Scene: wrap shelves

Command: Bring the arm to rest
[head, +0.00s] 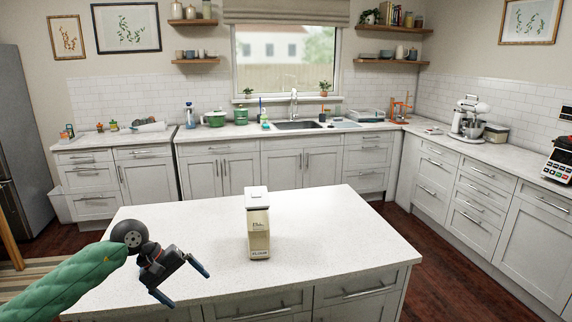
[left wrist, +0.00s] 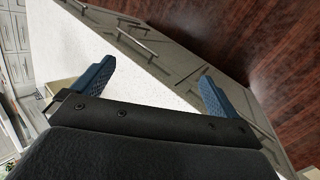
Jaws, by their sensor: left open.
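My left gripper (head: 181,284) is above the front left part of the white island top, with its two blue fingers spread apart and nothing between them. The left wrist view also shows this gripper (left wrist: 155,85), its fingers apart over the island's top and front edge. My left arm (head: 75,275) has a green padded sleeve and comes in from the lower left. A cream container with a white lid (head: 258,225) stands upright on the island, to the right of the gripper and apart from it. My right gripper is not in view.
The island top (head: 335,225) is clear apart from the container. Drawer fronts (head: 355,290) lie below its front edge. A back counter (head: 240,131) carries a sink and several items. A stand mixer (head: 468,118) is on the right counter. Dark wooden floor surrounds the island.

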